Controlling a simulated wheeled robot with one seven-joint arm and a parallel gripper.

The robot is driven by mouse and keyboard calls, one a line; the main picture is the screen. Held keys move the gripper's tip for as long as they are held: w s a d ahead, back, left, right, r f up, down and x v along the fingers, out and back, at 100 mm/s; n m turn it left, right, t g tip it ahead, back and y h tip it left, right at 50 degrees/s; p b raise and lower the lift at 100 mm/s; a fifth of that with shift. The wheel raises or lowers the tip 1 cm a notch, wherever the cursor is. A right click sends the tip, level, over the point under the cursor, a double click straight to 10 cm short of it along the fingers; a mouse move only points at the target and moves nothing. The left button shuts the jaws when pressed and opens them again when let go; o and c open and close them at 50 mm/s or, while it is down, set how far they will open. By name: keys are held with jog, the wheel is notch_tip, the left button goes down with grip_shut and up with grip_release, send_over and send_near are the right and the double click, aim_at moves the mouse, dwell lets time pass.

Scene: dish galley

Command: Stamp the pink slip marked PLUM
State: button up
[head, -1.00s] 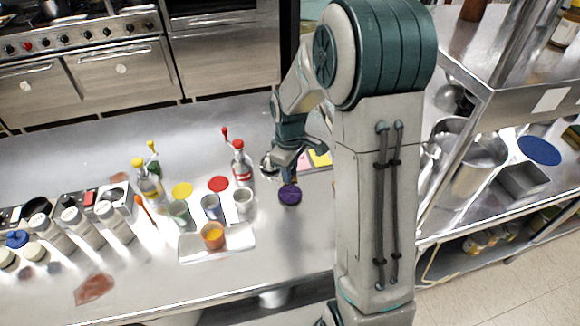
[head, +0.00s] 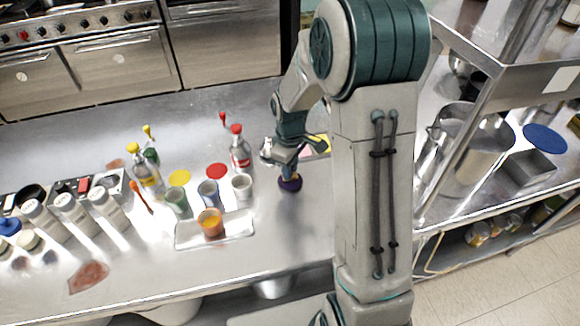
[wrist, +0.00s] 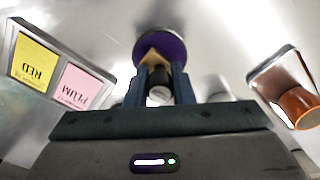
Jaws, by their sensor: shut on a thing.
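The pink slip marked PLUM (wrist: 78,85) lies beside a yellow slip marked RED (wrist: 36,60), at the left of the wrist view. Both read upside down there. My gripper (wrist: 158,78) is shut on a stamp (wrist: 158,93) with a dark handle and a tan lower part. The stamp is over a round purple pad (wrist: 176,44), which also shows in the head view (head: 291,186). The stamp's lower end overlaps the pad; firm contact cannot be told. In the head view my gripper (head: 288,174) partly hides the stamp, and my arm partly hides the slips.
Left of the purple pad stand several cups, with an orange-filled one (head: 210,222) on a metal tray (head: 243,224). Red (head: 217,171) and yellow (head: 179,177) discs lie behind them. Bottles (head: 240,150) stand further back.

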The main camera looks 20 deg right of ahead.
jog(key=shift+f+b, duration=0.5)
jog(key=shift+f, duration=0.1)
dwell(1.5)
jog(key=shift+r+p, duration=2.5)
jog(key=shift+r, duration=1.1)
jog(key=w+d, duration=0.6)
jog(key=w, duration=0.6)
jog(key=shift+w+d+f+b, duration=0.15)
jog(key=shift+f+b, duration=0.8)
jog(key=shift+f, duration=0.7)
jog(key=shift+w+d+f+b, duration=0.1)
jog(key=shift+f+b, duration=0.85)
jog(key=shift+f, duration=0.65)
jog(key=shift+s+f+b, duration=0.1)
jog(key=shift+f+b, duration=0.35)
jog(key=shift+f, duration=0.15)
